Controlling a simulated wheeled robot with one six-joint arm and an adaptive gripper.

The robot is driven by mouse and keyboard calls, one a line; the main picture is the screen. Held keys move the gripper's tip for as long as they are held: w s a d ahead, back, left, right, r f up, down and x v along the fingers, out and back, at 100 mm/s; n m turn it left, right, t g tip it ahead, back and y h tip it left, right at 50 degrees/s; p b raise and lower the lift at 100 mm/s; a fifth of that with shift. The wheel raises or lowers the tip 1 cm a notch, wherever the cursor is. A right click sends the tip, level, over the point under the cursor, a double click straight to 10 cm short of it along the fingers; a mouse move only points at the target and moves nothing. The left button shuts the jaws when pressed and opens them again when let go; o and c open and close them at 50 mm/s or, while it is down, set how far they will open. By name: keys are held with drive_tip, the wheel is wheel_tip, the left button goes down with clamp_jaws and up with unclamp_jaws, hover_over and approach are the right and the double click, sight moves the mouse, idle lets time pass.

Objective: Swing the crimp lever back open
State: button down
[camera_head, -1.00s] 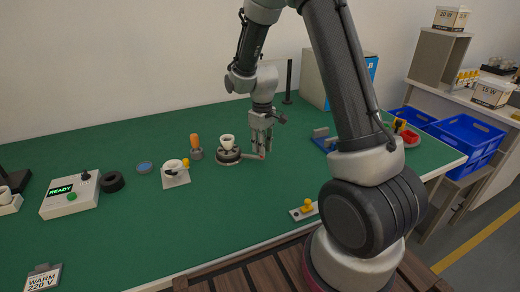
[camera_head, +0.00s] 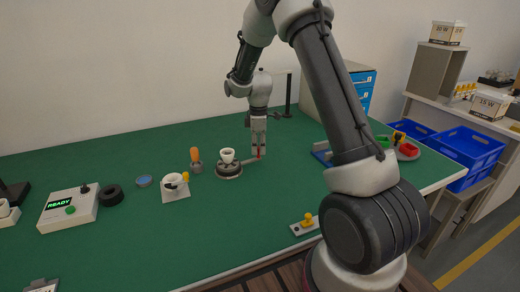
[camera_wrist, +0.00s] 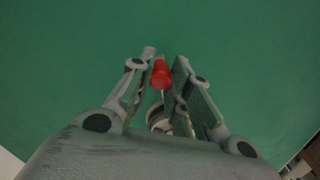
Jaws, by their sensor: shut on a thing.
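The crimp lever is a thin arm (camera_head: 249,161) reaching right and slightly back from a round dark-and-silver crimp base (camera_head: 229,171). A white cup-shaped part (camera_head: 228,155) sits upright on top of the base. The lever ends in an upright red knob (camera_head: 259,153), which also shows in the wrist view (camera_wrist: 161,74). My gripper (camera_head: 259,148) points down over the lever's end, shut on the red knob. In the wrist view the two fingers (camera_wrist: 160,80) flank the knob. The base is mostly hidden there.
Left of the base stand an orange-handled tool (camera_head: 195,156), a white holder (camera_head: 176,192), a black ring (camera_head: 110,195) and a box reading READY (camera_head: 68,208). A plate with a yellow knob (camera_head: 306,223) lies nearer the front. A blue-fronted cabinet (camera_head: 358,90) stands behind right.

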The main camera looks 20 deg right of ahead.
drive_tip(key=shift+w+r, duration=0.1)
drive_tip(key=shift+w, duration=0.15)
drive_tip(key=c, duration=1.3)
unclamp_jaws()
wheel_tip(320, 180, up, 12)
